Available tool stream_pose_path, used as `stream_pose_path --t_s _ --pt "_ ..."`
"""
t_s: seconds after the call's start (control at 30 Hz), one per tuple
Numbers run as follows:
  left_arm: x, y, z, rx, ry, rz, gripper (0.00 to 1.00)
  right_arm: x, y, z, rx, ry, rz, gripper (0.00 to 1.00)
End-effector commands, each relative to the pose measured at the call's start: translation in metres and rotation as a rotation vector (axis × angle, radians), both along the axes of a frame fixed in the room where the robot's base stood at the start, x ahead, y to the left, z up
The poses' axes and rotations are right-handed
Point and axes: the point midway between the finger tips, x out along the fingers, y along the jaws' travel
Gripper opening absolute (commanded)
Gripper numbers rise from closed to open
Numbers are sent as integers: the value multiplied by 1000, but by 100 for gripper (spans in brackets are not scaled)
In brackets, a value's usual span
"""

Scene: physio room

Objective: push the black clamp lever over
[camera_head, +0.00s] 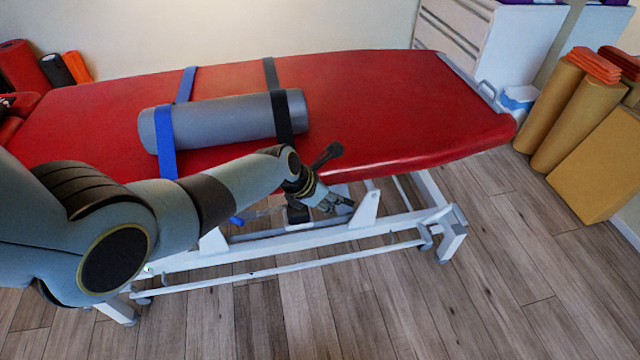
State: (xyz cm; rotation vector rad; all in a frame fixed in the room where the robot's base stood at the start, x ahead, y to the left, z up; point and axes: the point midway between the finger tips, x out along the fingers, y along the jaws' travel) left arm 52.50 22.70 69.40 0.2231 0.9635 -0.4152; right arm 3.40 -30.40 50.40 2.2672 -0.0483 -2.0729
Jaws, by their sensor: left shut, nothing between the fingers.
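The black clamp lever (327,156) shows at the near edge of the red treatment table (390,95). Its rounded knob points up and to the right, and its lower end is hidden behind my left gripper and wrist. My left gripper (343,208) is shut and empty. It sits below the lever's knob, in front of the white table frame, with its fingers pointing down and right. I cannot tell whether it touches the lever. My right gripper is out of view.
A grey bolster (225,122) lies on the table under a blue strap (166,140) and a black strap (281,118). A white frame bar (310,263) runs low along the near side. Tan rolls (577,128) and a white cabinet (515,45) stand right. The wooden floor is clear front right.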

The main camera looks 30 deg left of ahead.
Motion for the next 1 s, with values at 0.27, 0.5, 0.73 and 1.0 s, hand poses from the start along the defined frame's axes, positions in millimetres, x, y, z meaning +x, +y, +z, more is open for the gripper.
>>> stream_pose_path --t_s 0.27,0.5,0.73,1.0 --pt "-36 -1 55 1 0 -2 0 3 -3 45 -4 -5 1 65" --pt "-49 -1 72 1 1 -1 0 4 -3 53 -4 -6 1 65" --pt "-51 -2 72 0 1 -1 0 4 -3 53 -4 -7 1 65" --pt "-50 -2 72 0 1 -1 0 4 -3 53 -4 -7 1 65"
